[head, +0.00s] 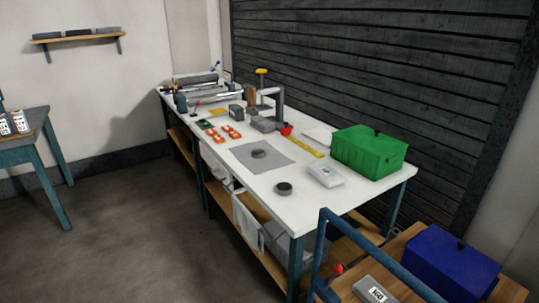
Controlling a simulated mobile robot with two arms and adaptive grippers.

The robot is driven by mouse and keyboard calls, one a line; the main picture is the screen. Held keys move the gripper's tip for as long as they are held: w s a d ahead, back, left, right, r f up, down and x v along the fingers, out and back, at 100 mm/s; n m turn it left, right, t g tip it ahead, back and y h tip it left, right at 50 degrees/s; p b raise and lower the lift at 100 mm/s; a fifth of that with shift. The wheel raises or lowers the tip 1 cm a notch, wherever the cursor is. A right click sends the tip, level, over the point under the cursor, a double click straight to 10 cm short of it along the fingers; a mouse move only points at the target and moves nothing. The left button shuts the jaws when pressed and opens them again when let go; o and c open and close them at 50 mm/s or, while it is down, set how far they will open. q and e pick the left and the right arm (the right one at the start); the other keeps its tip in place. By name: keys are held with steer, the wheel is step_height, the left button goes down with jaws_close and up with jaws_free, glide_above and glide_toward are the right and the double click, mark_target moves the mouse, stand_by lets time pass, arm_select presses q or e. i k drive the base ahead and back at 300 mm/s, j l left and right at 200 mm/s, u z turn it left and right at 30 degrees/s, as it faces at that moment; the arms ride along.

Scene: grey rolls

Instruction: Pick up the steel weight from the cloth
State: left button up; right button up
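A small grey round piece, which looks like the steel weight (258,153), lies on the flat grey cloth (280,161) on the white workbench. A similar dark round piece (284,187) stands on the bare bench top, off the cloth toward the front edge. Neither of my grippers is in the head view.
The white workbench (300,215) also bears a green box (368,152), a pale box (325,175), a yellow strip (304,145) and orange parts (229,131). A cart with a blue box (450,263) stands at front right. Open floor (130,230) lies left of the bench.

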mark_target(257, 153)
steer(key=i+j+z, duration=0.2)
steer(key=z, duration=0.25)
steer(key=i+j+z, duration=0.25)
steer(key=z, duration=0.2)
